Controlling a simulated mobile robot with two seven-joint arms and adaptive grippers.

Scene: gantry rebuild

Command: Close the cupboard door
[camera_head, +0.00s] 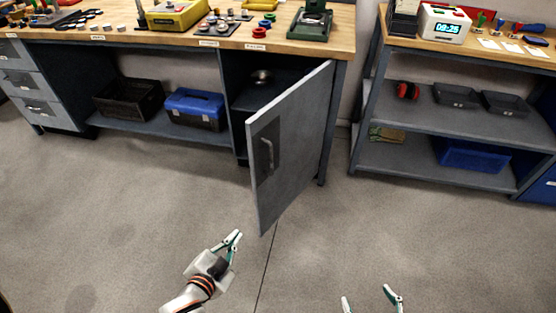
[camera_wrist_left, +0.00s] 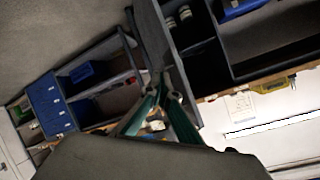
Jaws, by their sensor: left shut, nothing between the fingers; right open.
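The grey cupboard door (camera_head: 294,146) stands wide open in the head view, hinged at its right edge under the workbench. Its handle (camera_head: 267,153) is on the face near its left edge. The cupboard interior (camera_head: 262,93) is partly visible to the left of the door, with a small round object on its shelf. My left gripper (camera_head: 235,238) is shut and empty, in front of the door's lower left corner and apart from it. In the left wrist view the door (camera_wrist_left: 152,36) appears beyond the fingertips. My right gripper (camera_head: 370,296) is open and empty at the bottom edge.
The workbench (camera_head: 215,42) carries tools and parts. A black crate (camera_head: 128,99) and a blue toolbox (camera_head: 195,108) sit on its lower shelf. A shelf unit (camera_head: 450,121) with trays stands to the right. The floor in front is clear.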

